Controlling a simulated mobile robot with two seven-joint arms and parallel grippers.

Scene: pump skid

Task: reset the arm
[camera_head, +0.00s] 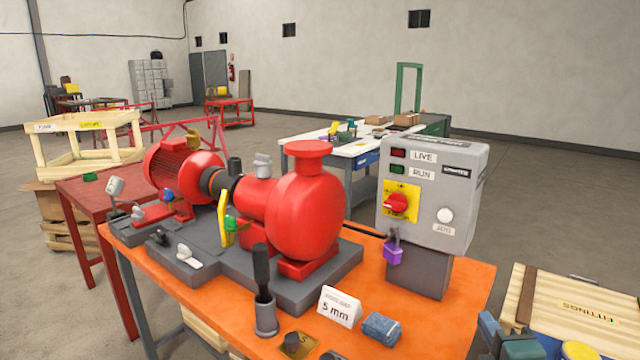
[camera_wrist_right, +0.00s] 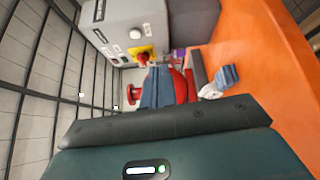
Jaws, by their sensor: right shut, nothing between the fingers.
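My right gripper (camera_head: 488,324) shows at the bottom right edge of the head view, partly cut off, beside the orange table's right side. In the right wrist view its blue-grey fingers (camera_wrist_right: 156,88) are together, with nothing between them. They are apart from the bench objects. My left gripper is not in view. The red pump and motor (camera_head: 305,210) stand on a grey base on the orange table (camera_head: 440,305). The grey control box (camera_head: 436,190) with a red rotary switch (camera_head: 396,204) stands at the table's right; it also shows in the wrist view (camera_wrist_right: 130,22).
A purple padlock (camera_head: 393,252) hangs by the control box. A "5 mm" sign (camera_head: 339,307), a blue block (camera_head: 381,328) and a dark tool in a cup (camera_head: 264,290) stand near the table's front. A wooden fittings crate (camera_head: 540,290) is at the right.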

